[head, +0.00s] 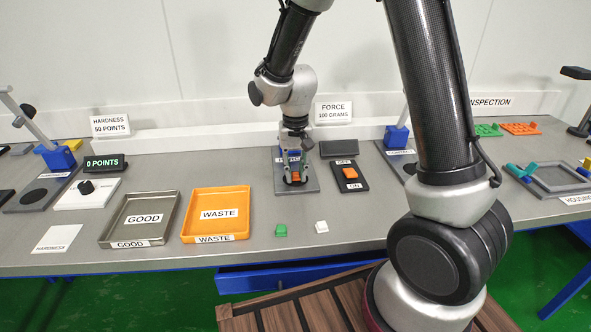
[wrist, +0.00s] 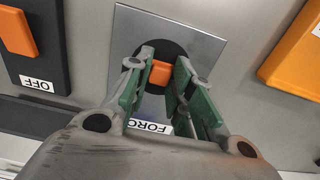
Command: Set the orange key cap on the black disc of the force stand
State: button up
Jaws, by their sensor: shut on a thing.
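The orange key cap (wrist: 160,73) is between the fingertips of my gripper (wrist: 158,80) in the wrist view, and my gripper is shut on it. The cap sits over the black disc (wrist: 151,50) of the force stand (wrist: 203,42), inside the disc's outline. I cannot tell whether its underside touches the disc. In the head view my gripper (head: 295,176) points down over the force stand (head: 283,187), and the cap shows as a small orange patch. The fingers hide part of the disc.
An OFF/ON switch box (head: 351,184) with an orange rocker stands just right of the stand. The orange WASTE tray (head: 244,192) is to the left, beside the GOOD tray (head: 176,207). A green cap (head: 281,230) and a white cap (head: 321,226) lie in front.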

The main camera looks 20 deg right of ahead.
aim_at(295, 174)
jog(key=o, duration=0.7)
jog(key=shift+f, duration=0.1)
jog(key=shift+c, duration=0.2)
notch_tip(295, 174, up, 12)
jog(key=s+d+r+t, duration=0.2)
jog(key=s+d+r, duration=0.6)
jog(key=s+d, duration=0.1)
jog(key=s+d+r+n+t, duration=0.1)
jog(key=s+d, duration=0.2)
jog(key=s, duration=0.3)
jog(key=s+d+r+n+t, duration=0.1)
jog(key=s+d, duration=0.2)
jog(key=s, duration=0.4)
